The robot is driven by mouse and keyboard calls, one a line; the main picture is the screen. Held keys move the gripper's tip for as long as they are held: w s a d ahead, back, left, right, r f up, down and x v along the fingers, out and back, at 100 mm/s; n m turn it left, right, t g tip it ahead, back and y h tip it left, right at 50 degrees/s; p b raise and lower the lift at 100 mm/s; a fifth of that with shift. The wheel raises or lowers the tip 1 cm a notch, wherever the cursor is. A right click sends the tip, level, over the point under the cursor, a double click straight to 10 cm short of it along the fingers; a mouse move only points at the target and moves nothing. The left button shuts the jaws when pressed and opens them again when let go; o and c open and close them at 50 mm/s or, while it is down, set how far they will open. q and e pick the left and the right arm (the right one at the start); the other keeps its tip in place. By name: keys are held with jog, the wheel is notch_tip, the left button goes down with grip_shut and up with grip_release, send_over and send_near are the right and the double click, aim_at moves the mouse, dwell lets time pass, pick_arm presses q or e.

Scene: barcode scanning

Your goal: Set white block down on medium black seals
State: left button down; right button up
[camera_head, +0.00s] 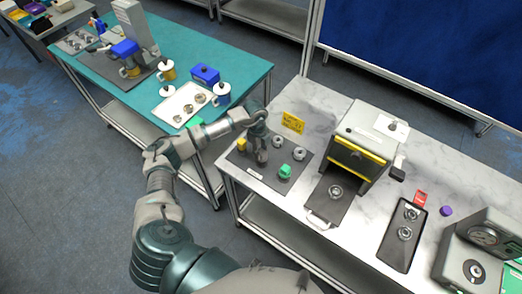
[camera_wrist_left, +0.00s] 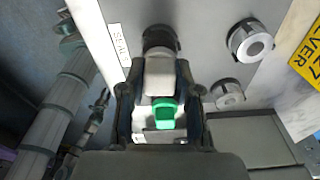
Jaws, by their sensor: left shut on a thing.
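My left gripper (camera_head: 260,156) is low over the dark seals mat (camera_head: 254,177) on the marble-topped bench. In the left wrist view its two fingers (camera_wrist_left: 160,100) are shut on a white block (camera_wrist_left: 159,78). A bright green piece (camera_wrist_left: 165,113) shows between the fingers; I cannot tell whether it belongs to the block. A black round seal (camera_wrist_left: 160,38) sits just beyond the block's far end, partly hidden by it. I cannot tell whether they touch. Two pale round parts with dark bases (camera_wrist_left: 255,47) (camera_wrist_left: 229,97) stand to the right. My right gripper is not in view.
On the mat are a yellow cube (camera_head: 242,144), a green part (camera_head: 285,171) and grey rings (camera_head: 300,154). A grey machine (camera_head: 363,140) and a dark ring tray (camera_head: 388,248) are to the right. A teal table (camera_head: 190,62) is left.

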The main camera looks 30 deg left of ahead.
pick_arm(q)
jog(key=shift+a+f, duration=0.15)
jog(key=shift+f, duration=0.3)
dwell(0.5)
jog(key=shift+c, duration=2.1)
grip_release()
jog(key=shift+r, duration=0.1)
notch_tip(320, 180, up, 7)
jog(key=p, duration=0.5)
jog(key=shift+r+p, duration=0.2)
jog(key=shift+p, duration=0.1)
jog(key=shift+f, duration=0.1)
